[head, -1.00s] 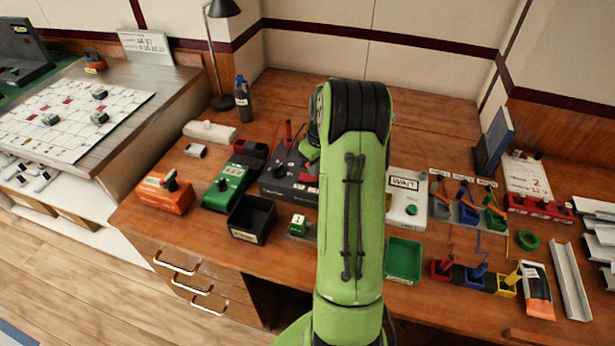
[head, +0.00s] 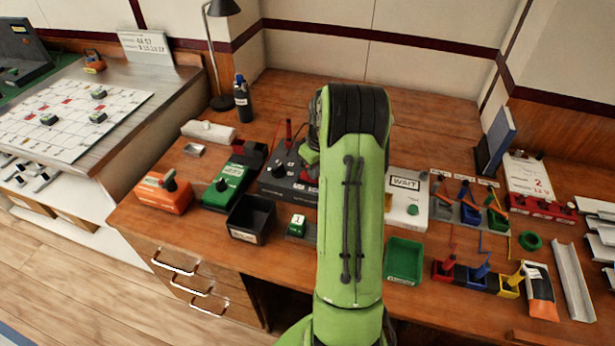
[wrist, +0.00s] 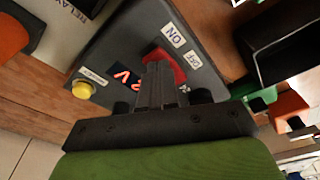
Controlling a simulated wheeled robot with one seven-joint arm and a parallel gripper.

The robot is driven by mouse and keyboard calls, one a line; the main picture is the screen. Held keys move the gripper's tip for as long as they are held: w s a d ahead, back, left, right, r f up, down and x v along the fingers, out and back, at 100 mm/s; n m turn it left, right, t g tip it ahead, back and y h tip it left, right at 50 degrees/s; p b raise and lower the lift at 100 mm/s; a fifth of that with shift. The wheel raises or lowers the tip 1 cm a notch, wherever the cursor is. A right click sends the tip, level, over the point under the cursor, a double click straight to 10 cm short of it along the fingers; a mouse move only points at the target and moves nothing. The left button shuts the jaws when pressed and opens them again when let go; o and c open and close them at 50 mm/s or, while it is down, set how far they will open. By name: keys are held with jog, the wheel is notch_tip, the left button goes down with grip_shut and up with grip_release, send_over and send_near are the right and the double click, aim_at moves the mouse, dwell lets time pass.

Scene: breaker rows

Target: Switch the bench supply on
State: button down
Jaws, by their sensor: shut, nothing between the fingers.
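The bench supply (head: 278,183) is a dark box at mid-bench in the head view, partly hidden by my green arm. In the wrist view the dark supply (wrist: 128,45) shows its face with a red rocker switch (wrist: 176,66), ON and OFF labels, a lit red display (wrist: 125,77) and a yellow button (wrist: 82,90). My gripper (wrist: 158,68) is shut and empty, its fingertips over the rocker, hiding part of it. I cannot tell whether they touch it or which way the rocker is tilted. The head view hides my fingertips behind the arm.
Left of the supply stand a green box (head: 224,187), an orange box (head: 164,193) and a black bin (head: 250,220). To the right are a white box reading WAIT (head: 406,205), a green tray (head: 404,262) and colored blocks with wires. Bare wood lies behind.

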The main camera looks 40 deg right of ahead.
notch_tip(320, 180, up, 7)
jog(key=p, duration=0.5)
jog(key=shift+p, duration=0.3)
jog(key=s+a+r+t+h, duration=0.1)
jog(key=s+a+r, duration=0.1)
jog(key=a+r, duration=0.7)
jog(key=s+a+r, duration=0.2)
jog(key=a+r, duration=0.5)
jog(key=a, duration=0.4)
jog(key=s+a+r+t+y+p, duration=0.1)
jog(key=s+a+r+t, duration=0.1)
jog(key=s+a, duration=0.9)
jog(key=s, duration=0.4)
jog(key=shift+a+n+t, duration=0.25)
jog(key=shift+n+t, duration=0.05)
jog(key=shift+t, duration=0.1)
